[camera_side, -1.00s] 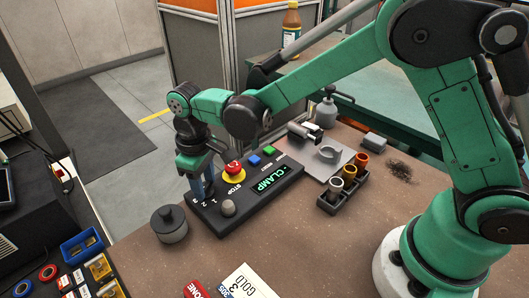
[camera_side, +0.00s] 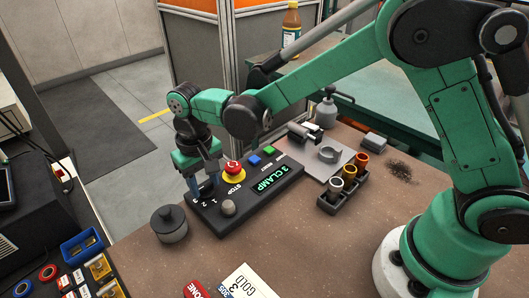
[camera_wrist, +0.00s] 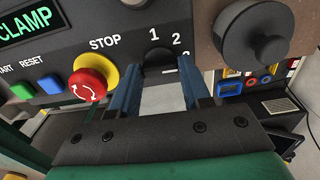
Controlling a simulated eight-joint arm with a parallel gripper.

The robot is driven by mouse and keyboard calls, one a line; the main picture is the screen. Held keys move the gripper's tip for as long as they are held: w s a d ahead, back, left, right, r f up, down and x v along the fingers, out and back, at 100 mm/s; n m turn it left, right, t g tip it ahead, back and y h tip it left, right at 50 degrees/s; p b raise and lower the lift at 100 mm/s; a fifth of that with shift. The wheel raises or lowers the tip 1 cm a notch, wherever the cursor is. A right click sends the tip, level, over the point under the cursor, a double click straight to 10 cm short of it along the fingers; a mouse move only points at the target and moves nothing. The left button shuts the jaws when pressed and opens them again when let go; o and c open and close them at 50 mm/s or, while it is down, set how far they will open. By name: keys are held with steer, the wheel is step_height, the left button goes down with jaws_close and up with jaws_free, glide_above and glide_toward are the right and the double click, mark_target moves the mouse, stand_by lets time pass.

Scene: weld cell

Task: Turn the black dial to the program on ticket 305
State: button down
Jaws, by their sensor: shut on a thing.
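The black dial (camera_wrist: 158,58) sits at the end of the control panel (camera_side: 238,207), beside the numbers 1, 2 and 3. My gripper (camera_side: 203,193) points down over it. In the wrist view my two blue fingers (camera_wrist: 160,80) stand on either side of the dial, shut on it. The dial's pointer is hidden. The green display (camera_side: 271,181) shows a digit that looks like 2 before CLAMP.
A red stop button (camera_side: 233,168) on a yellow ring stands close to my gripper. Blue (camera_side: 255,161) and green buttons lie beyond it, and a grey knob (camera_side: 228,208) in front. A dark lidded pot (camera_side: 169,224) stands left of the panel.

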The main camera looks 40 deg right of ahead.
mark_target(205, 185)
steer(key=shift+c, duration=2)
jaws_free()
steer(key=shift+r, duration=0.1)
steer(key=shift+r, duration=2.75)
steer(key=shift+d, duration=0.1)
steer(key=s+d+r+t, duration=0.2)
steer(key=s+d+t, duration=0.1)
steer(key=s+d, duration=0.2)
steer(key=s+d+r+t, duration=0.2)
steer(key=s+d+t, duration=0.2)
steer(key=d, duration=0.4)
steer(key=shift+s+d+r, duration=0.3)
steer(key=shift+s+d, duration=0.1)
steer(key=shift+s, duration=0.25)
